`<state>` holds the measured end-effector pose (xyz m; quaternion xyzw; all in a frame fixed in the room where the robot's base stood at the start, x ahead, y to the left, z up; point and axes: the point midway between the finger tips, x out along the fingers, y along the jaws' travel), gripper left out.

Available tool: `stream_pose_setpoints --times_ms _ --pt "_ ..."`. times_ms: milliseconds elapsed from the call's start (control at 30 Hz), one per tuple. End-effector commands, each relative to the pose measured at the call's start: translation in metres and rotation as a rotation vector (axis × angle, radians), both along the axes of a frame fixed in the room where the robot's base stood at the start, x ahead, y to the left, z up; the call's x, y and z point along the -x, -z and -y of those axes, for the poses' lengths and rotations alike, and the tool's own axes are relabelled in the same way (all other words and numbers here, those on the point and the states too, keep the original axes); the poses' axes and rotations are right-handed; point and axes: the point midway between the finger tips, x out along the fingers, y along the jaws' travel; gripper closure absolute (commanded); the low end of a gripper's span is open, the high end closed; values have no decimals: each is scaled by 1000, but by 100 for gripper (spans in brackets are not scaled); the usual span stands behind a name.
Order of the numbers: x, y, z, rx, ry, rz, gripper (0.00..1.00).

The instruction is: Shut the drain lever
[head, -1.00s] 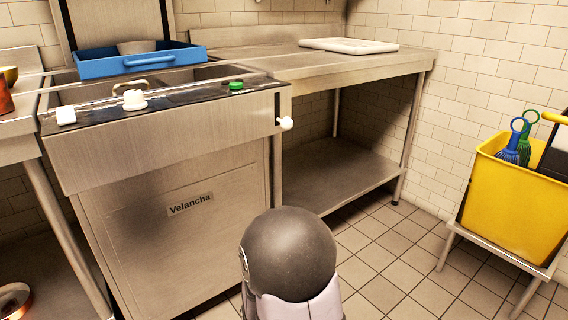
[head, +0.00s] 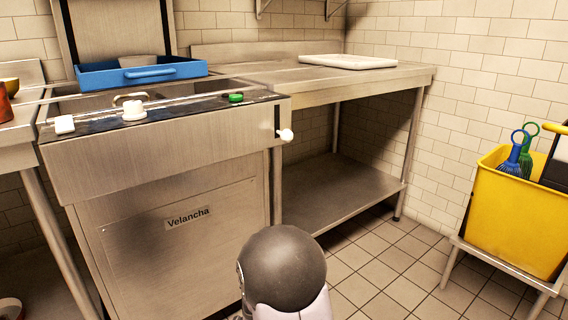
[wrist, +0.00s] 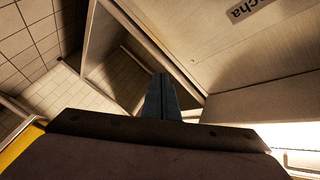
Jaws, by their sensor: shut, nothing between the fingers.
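The drain lever (head: 285,135), a short stub with a white knob, sticks out at the front right corner of the steel dishwasher (head: 150,160). I cannot tell from this angle how far it is turned. My gripper (wrist: 162,80) shows in the wrist view as two dark fingers pressed together with nothing between them. It points toward the lower cabinet and underside area, apart from any surface. I cannot make out the lever for sure in the wrist view. In the head view only a dark rounded joint of my arm shows, below the lever; my gripper is hidden there.
A blue tray (head: 142,72) rests on top of the machine. White knobs and a green button (head: 236,98) line its front ledge. A steel table (head: 300,80) with a lower shelf stands right of it. A yellow bucket (head: 510,220) is at far right, with open tiled floor between.

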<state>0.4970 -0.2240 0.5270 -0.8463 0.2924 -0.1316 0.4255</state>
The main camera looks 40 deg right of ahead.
Motion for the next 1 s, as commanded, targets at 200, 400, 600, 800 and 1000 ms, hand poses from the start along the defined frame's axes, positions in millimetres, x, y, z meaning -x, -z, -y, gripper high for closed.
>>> stream_pose_setpoints --times_ms 200,400,600,800,1000 --pt "19 -81 6 39 37 391 100" --pt "45 -137 -3 56 2 694 100" --pt "61 -163 -13 21 -65 883 100" --pt "60 -163 -13 -27 -85 917 100" --pt "60 -163 -13 -31 -86 917 100"
